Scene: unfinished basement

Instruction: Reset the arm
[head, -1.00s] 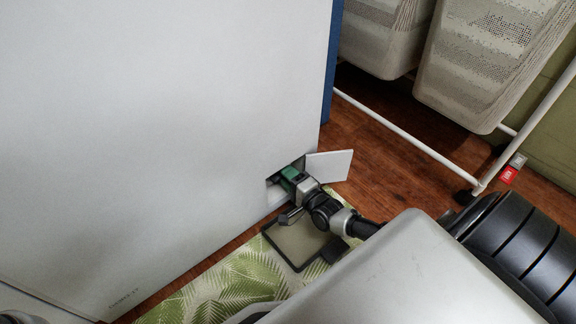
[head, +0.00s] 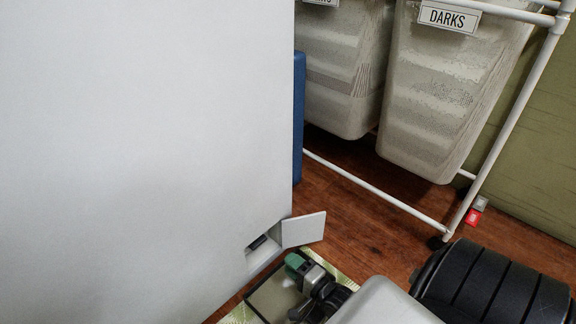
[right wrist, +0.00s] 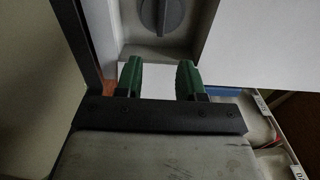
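My right gripper (head: 290,262) is just outside a small open compartment (head: 260,246) low on a large white appliance (head: 150,140). Its green fingers also show in the right wrist view (right wrist: 160,80), spread apart with nothing between them. A grey round knob (right wrist: 162,12) sits in the recess ahead of the fingertips, apart from them. The compartment's white flap (head: 303,229) stands open. My left gripper is not in view.
A dark-framed tray (head: 275,297) lies below the gripper on a leaf-pattern mat (head: 238,315). To the right stands a white-pipe rack (head: 385,195) with hanging hampers (head: 440,95), one labelled DARKS. Wooden floor (head: 375,228) is bare between.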

